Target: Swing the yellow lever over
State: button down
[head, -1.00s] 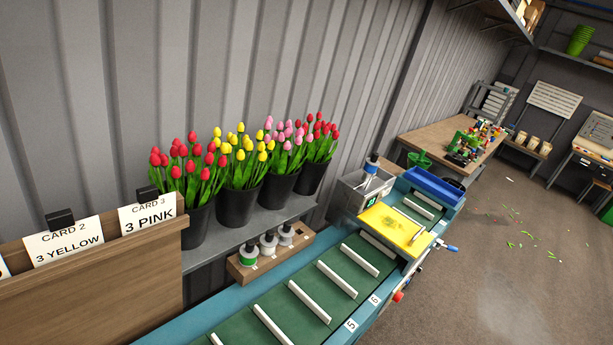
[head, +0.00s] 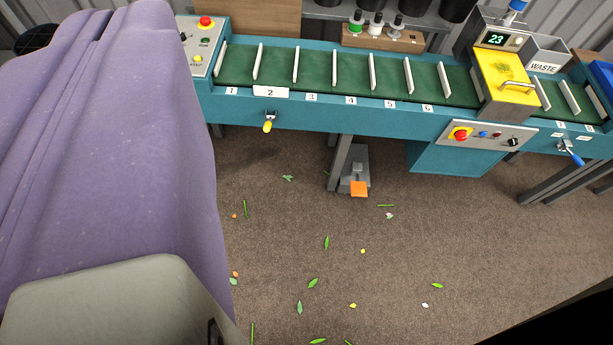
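The yellow lever (head: 268,125) is a short handle with a yellow tip on a dark bracket. It sticks out and down from the front of the teal conveyor frame (head: 320,117), just below the number 2 label (head: 270,91). Nothing touches it or covers it. My gripper's fingers do not show in this view. A large purple and grey part, likely my own arm, fills the left side, with clear space between it and the lever.
A blue lever (head: 571,154) is at the far right of the conveyor. A control panel with a red button (head: 460,134) sits under the yellow cover (head: 506,76). An orange foot pedal (head: 359,188) stands on the floor. The floor in front is open, with scattered leaves.

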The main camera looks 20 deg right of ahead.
aim_at(267, 125)
jog(key=k, duration=0.45)
jog(key=k+l+z, duration=0.15)
jog(key=k, duration=0.25)
jog(key=i+l, duration=0.1)
jog(key=i, duration=1.7)
jog(key=i+l+u, duration=0.1)
jog(key=i, duration=0.8)
